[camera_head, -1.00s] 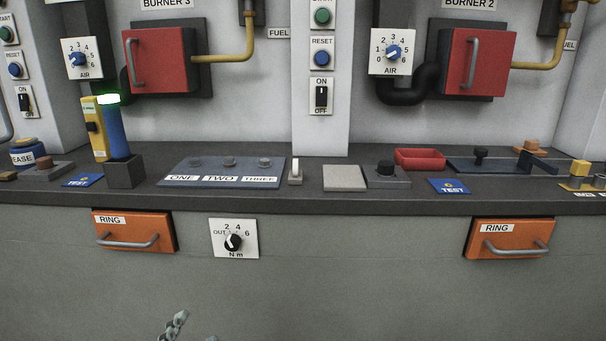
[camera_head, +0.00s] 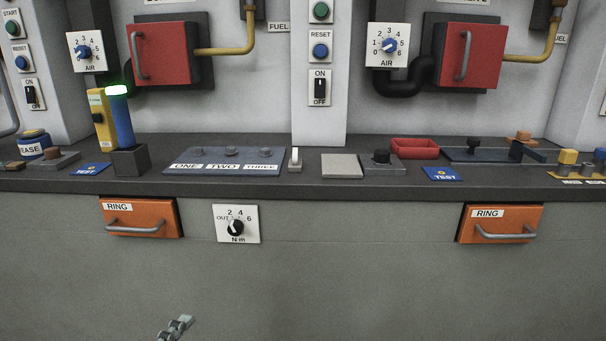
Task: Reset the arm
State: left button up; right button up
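A small grey jointed piece of my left gripper (camera_head: 176,328) shows at the bottom edge, left of centre. The rest of that gripper and its arm lie below the picture, so whether it is open or shut is hidden. It shows in front of the plain grey counter front, well below the counter top, with nothing visible in it. My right gripper and arm are not in view.
The dark counter (camera_head: 330,187) carries a blue cylinder with a green light (camera_head: 122,120), a ONE-TWO-THREE panel (camera_head: 225,160) and a red tray (camera_head: 414,148). Two orange RING drawers, left (camera_head: 140,217) and right (camera_head: 500,223), are shut. The lower front is clear.

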pick_arm(q)
jog(key=a+f+n+g+y, duration=0.4)
jog(key=a+f+n+y, duration=0.45)
jog(key=a+f, duration=0.65)
jog(key=s+a+f+n+g+y, duration=0.2)
jog(key=s+a+f+n+g, duration=0.5)
jog(key=a+f, duration=0.35)
jog(key=s+d+f+n+g+h, duration=0.1)
jog(key=s+d+f+h, duration=0.1)
jog(key=d, duration=0.6)
jog(key=s+d+f+n+g+h, duration=0.1)
jog(key=s+d+f, duration=0.2)
jog(key=d, duration=0.6)
jog(key=shift+s+d+f+n+h, duration=0.2)
jog(key=shift+s+f+n+h, duration=0.15)
jog(key=shift+f, duration=0.3)
